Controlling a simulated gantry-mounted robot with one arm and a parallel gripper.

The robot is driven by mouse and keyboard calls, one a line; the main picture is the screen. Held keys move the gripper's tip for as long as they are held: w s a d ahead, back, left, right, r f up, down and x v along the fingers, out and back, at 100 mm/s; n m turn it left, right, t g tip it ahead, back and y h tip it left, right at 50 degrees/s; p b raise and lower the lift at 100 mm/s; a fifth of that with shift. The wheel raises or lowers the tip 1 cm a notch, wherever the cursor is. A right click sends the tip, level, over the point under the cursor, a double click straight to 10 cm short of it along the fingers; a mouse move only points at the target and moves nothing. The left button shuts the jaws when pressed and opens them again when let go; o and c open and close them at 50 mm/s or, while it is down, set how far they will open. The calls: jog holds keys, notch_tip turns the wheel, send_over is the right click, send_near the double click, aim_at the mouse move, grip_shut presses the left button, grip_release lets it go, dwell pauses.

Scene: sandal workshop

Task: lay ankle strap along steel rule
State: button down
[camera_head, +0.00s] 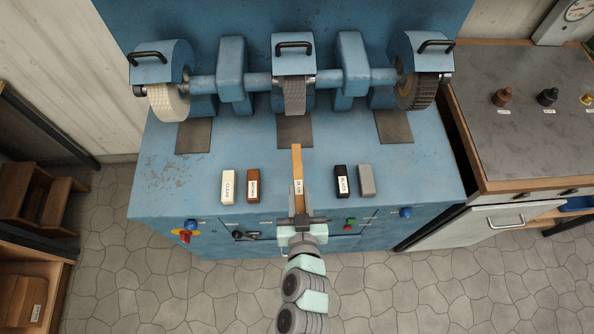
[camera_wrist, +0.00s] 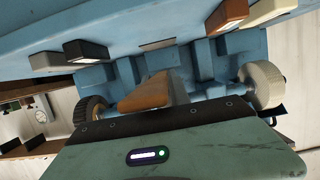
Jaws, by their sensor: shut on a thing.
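My gripper (camera_head: 299,217) is shut on a long tan strip (camera_head: 297,165), which looks like the ankle strap. The strip points away from me, toward the middle wheel, and has a small white label near my jaws. I cannot tell whether it touches the blue bench below. In the wrist view the strip (camera_wrist: 147,94) sticks out brown beyond the dark edge of my gripper (camera_wrist: 160,118). I cannot make out a steel rule in either view.
A blue machine bench (camera_head: 160,165) carries a row of wheels, such as a pale one (camera_head: 168,103). White (camera_head: 228,186) and brown (camera_head: 254,186) blocks lie left of the strip; black (camera_head: 341,181) and grey (camera_head: 366,180) ones lie right. A grey-topped cabinet (camera_head: 520,135) stands at right.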

aim_at(297, 165)
jog(key=w, duration=0.7)
jog(key=w+b, duration=0.1)
jog(key=w, duration=0.2)
jog(key=shift+w+a, duration=0.3)
jog(key=shift+w, duration=0.05)
notch_tip(297, 165, down, 3)
jog(key=shift+r+b, duration=0.15)
jog(key=shift+b, duration=0.15)
jog(key=shift+s+f, duration=0.2)
jog(key=shift+f, duration=0.1)
notch_tip(297, 165, down, 4)
jog(key=shift+w+r+b, duration=0.1)
jog(key=shift+w+b, duration=0.05)
jog(key=shift+b, duration=0.4)
jog(key=shift+w, duration=0.15)
